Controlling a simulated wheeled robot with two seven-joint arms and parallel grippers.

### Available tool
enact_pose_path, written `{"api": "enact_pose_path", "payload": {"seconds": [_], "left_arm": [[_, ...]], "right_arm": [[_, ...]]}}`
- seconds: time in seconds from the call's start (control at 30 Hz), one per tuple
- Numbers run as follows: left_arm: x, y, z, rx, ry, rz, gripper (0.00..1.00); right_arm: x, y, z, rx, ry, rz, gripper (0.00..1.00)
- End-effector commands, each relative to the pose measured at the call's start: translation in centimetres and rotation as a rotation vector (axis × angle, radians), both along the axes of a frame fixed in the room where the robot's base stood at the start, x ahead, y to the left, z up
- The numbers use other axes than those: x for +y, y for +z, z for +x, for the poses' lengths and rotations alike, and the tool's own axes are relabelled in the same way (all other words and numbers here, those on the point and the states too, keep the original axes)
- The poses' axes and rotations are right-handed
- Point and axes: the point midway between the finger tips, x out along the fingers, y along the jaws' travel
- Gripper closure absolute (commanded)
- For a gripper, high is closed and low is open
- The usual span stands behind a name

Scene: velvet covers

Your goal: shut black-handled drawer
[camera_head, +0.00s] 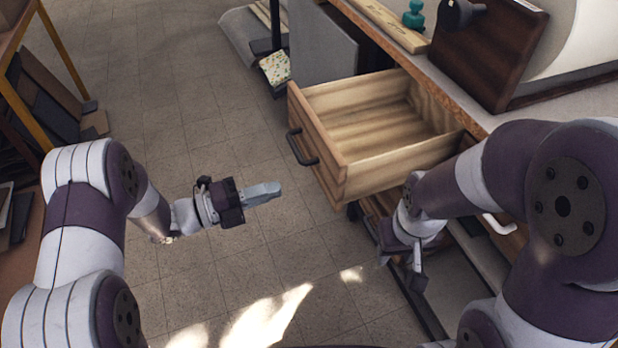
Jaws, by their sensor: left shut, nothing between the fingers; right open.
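The black-handled drawer (390,150) is a wooden drawer pulled well out of the desk in the camera_head view. Its inside is empty as far as I see. Its black handle (300,147) is on the front panel, facing left. My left gripper (278,188) is shut and empty, to the left of the drawer front and apart from it, pointing right. My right gripper (402,272) is open, below and in front of the drawer's near side, pointing down. My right forearm passes close to the drawer's near corner and hides part of the desk front.
The desk top (460,95) carries a wooden board (385,22), a teal object (414,15) and a dark upright panel (490,50). A lower drawer with a light handle (497,225) is partly hidden by my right arm. Tiled floor (200,100) is clear at left centre. Shelving (45,50) stands at far left.

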Motion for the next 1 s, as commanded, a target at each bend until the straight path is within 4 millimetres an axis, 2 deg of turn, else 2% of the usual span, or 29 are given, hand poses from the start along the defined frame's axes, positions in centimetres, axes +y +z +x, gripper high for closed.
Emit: {"api": "enact_pose_path", "payload": {"seconds": [0.2,0.4,0.6,1.0], "left_arm": [[-4.6,-0.2,1.4,0.001,-0.004,0.001,1.00],[-7.6,-0.2,2.4,0.002,-0.001,0.000,1.00],[-8.7,-0.1,2.8,0.003,0.002,0.001,1.00],[-8.9,-0.1,2.9,0.003,0.002,0.001,1.00]], "right_arm": [[0.0,-0.9,0.0,0.000,0.000,0.000,0.57],[0.0,-1.4,0.0,0.000,0.000,0.000,0.57],[0.0,-1.6,0.0,0.000,0.000,0.000,0.57],[0.0,-1.7,0.0,0.000,0.000,0.000,0.57]]}}
